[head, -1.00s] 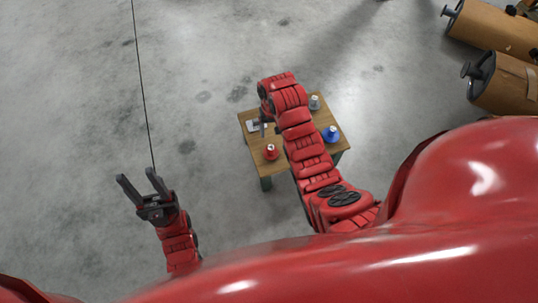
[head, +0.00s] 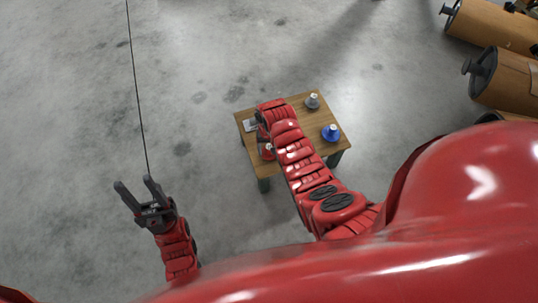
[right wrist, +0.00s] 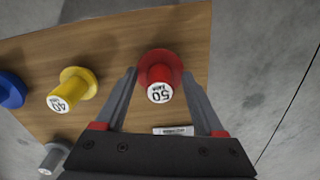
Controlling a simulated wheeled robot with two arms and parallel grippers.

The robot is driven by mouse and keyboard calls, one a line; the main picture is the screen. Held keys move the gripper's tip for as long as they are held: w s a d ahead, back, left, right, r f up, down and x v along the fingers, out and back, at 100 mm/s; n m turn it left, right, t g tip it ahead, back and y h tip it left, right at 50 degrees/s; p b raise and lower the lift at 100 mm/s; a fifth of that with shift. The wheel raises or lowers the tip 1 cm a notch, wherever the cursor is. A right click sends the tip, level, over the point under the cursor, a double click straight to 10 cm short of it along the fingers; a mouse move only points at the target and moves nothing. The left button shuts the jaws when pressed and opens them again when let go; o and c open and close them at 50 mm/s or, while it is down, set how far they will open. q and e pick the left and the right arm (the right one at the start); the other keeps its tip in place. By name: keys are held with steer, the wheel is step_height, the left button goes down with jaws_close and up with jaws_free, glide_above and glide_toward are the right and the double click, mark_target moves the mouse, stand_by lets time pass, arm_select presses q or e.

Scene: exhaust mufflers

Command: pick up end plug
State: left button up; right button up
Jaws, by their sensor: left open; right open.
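A red end plug (right wrist: 160,70) with a white top marked 50 stands between the parted fingers of my right gripper (right wrist: 159,74); the gripper is open and I cannot tell whether either finger touches it. In the head view the red plug (head: 267,149) is partly covered by my right arm. A yellow plug (right wrist: 77,86) marked 40 stands to its left in the wrist view and is hidden in the head view. A blue plug (head: 331,132) and a grey plug (head: 312,101) stand on the table (head: 292,103). My left gripper (head: 134,182) is open and empty over the floor.
A small white labelled item (right wrist: 173,130) lies on the table beside the red plug. Brown cylindrical mufflers (head: 505,84) with dark ends lie at the upper right. The concrete floor around the table is clear.

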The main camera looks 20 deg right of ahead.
steer(key=shift+c, duration=0.2)
jaws_close()
steer(key=shift+r, duration=0.1)
